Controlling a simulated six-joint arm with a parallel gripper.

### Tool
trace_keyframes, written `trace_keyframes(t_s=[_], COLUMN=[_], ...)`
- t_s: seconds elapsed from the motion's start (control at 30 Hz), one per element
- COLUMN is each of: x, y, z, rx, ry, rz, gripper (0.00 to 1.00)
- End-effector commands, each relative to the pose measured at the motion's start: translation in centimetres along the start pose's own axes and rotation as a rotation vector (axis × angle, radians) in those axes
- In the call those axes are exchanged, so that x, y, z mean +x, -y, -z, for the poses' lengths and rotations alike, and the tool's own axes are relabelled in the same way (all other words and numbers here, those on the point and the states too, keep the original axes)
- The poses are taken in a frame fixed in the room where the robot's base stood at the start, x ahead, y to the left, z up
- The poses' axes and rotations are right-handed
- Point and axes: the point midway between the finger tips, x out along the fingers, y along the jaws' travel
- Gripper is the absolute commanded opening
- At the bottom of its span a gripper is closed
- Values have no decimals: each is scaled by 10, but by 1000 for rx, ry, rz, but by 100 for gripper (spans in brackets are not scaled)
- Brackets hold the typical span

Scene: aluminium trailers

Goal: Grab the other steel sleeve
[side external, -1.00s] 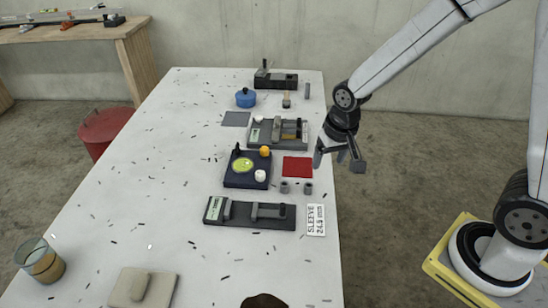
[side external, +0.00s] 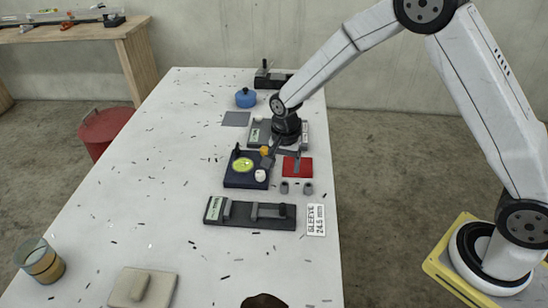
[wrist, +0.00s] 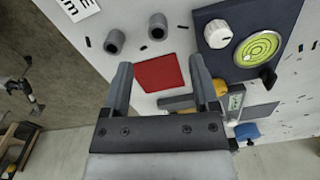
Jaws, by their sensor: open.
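Two small grey steel sleeves stand side by side near the table's right edge, a left one (side external: 284,187) and a right one (side external: 308,188). In the wrist view both show at the top, one sleeve (wrist: 115,42) on the left and one sleeve (wrist: 157,26) on the right, with their dark bores visible. My gripper (side external: 282,160) is over the table, behind the sleeves and close to a red square (side external: 304,170). In the wrist view my gripper (wrist: 161,68) is open and empty, with the red square (wrist: 158,74) showing between its fingers.
A dark block (side external: 236,181) with a round green level and a white knob is left of the sleeves. A gauge-like fixture (side external: 265,222) and a white sleeve label (side external: 316,228) lie in front. Another fixture (side external: 262,133) is partly hidden behind my gripper.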

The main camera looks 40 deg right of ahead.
Motion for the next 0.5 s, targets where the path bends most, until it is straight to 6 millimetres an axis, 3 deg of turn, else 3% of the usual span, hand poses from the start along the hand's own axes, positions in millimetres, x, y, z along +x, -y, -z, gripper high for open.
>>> trace_keyframes(t_s=[0.27,0.5], x=[21,24], y=[-1,0], z=[0,0], rx=[-2,-2], ry=[1,0], rz=[-2,0], gripper=[77,77])
